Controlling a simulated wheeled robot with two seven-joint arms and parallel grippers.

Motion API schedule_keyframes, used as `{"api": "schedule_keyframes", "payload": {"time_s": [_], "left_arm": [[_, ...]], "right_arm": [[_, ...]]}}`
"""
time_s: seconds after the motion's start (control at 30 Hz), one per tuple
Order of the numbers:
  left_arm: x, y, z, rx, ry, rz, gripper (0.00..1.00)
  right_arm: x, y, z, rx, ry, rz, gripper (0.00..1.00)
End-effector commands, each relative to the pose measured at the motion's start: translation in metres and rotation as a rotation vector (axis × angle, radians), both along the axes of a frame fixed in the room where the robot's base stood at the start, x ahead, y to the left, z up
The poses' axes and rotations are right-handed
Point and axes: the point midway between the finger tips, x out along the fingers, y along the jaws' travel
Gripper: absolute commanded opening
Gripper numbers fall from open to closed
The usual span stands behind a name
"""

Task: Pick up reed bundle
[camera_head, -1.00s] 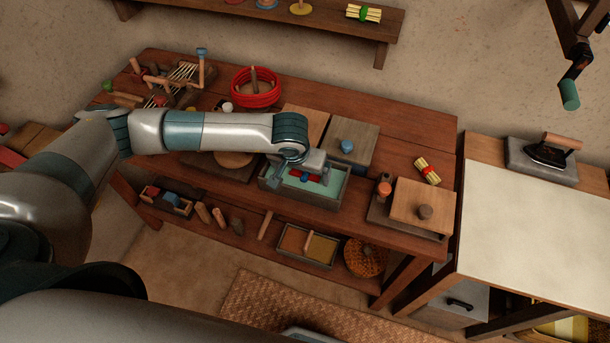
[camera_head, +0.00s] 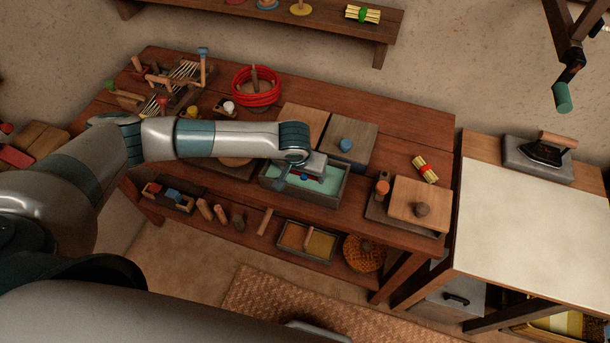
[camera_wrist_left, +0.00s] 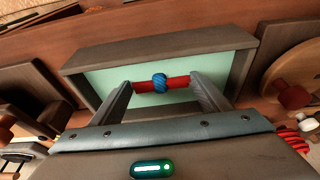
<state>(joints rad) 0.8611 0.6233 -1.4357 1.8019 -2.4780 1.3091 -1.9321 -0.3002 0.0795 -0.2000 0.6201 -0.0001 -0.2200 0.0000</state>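A red bundle with a blue tie (camera_head: 304,177) lies in a grey tray with a pale green floor (camera_head: 308,198) on the wooden table. My left gripper (camera_head: 299,184) reaches down over this tray. In the left wrist view its two fingers (camera_wrist_left: 161,84) are wide apart, one at each end of the red bundle (camera_wrist_left: 178,82). I cannot tell whether they touch the ends. A yellow bundle with a red tie (camera_head: 425,169) lies on the table to the right. Another with a green tie (camera_head: 363,14) lies on the wall shelf. My right gripper is not in view.
A lidded box with a blue knob (camera_head: 369,139) stands behind the tray. A board with a wooden knob (camera_head: 405,205) is to the right, and a red coil (camera_head: 255,98) behind my arm. The pale worktop (camera_head: 540,225) at the right is mostly clear.

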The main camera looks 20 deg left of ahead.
Motion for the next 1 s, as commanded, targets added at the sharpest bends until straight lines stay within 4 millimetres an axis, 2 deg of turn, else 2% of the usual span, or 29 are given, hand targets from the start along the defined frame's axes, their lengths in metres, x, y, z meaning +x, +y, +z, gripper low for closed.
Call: {"api": "schedule_keyframes", "payload": {"time_s": [0.03,0.07,0.1,0.5,0.67,0.8,1.0], "left_arm": [[0.000,0.000,0.000,0.000,0.000,0.000,0.56],[0.000,0.000,0.000,0.000,0.000,0.000,0.49],[0.000,0.000,0.000,0.000,0.000,0.000,0.48],[0.000,0.000,0.004,-0.002,-0.001,-0.001,0.48],[0.001,0.000,0.017,-0.002,-0.004,-0.002,0.48],[0.001,0.000,0.037,-0.002,-0.005,-0.002,0.48],[-0.016,-0.036,0.059,-0.004,-0.004,-0.008,0.48]], "right_arm": [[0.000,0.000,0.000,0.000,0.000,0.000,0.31],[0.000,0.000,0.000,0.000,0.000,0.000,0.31],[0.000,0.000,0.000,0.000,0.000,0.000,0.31],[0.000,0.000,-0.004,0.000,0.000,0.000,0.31],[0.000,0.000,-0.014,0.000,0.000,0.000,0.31],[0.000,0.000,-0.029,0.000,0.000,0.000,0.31],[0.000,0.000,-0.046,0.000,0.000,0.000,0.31]]}}
